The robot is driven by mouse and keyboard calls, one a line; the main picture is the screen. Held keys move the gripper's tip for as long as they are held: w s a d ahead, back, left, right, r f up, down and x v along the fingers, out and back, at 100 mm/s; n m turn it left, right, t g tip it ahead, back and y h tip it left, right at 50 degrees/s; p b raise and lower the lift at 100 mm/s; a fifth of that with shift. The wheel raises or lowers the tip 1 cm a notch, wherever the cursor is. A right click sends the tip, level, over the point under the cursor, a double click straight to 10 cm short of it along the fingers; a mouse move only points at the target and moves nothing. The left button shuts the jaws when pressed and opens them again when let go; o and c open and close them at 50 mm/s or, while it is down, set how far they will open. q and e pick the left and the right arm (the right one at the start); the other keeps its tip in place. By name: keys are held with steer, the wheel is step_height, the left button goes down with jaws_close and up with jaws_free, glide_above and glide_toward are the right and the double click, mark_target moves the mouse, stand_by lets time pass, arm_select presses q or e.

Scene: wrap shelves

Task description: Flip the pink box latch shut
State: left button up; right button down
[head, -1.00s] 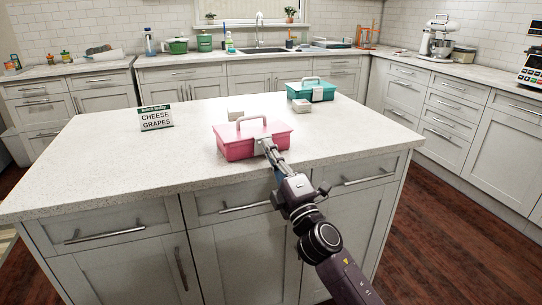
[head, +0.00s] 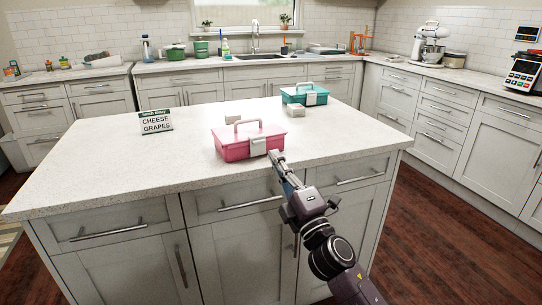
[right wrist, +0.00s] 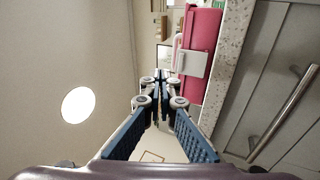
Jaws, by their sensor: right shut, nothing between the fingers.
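The pink box (head: 232,150) stands on the island counter near its front edge, lid down and handle up. Its pale latch (head: 258,146) shows on the front face and looks flat against it; I cannot tell if it is fully fastened. The box (right wrist: 203,30) and latch (right wrist: 191,63) also show in the right wrist view. My right gripper (head: 276,158) is shut and empty, just right of the latch and apart from it. Its closed fingers show in the wrist view (right wrist: 161,88). My left gripper is not in view.
A teal box (head: 304,95) with a pale latch stands behind to the right. Two small pale blocks, one of them here (head: 295,110), lie near the boxes. A sign (head: 156,121) reading "cheese, grapes" stands at the left.

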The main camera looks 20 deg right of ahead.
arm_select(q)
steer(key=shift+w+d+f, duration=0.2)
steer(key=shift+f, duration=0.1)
arm_select(e)
steer(key=s+d, duration=0.1)
steer(key=s, duration=0.6)
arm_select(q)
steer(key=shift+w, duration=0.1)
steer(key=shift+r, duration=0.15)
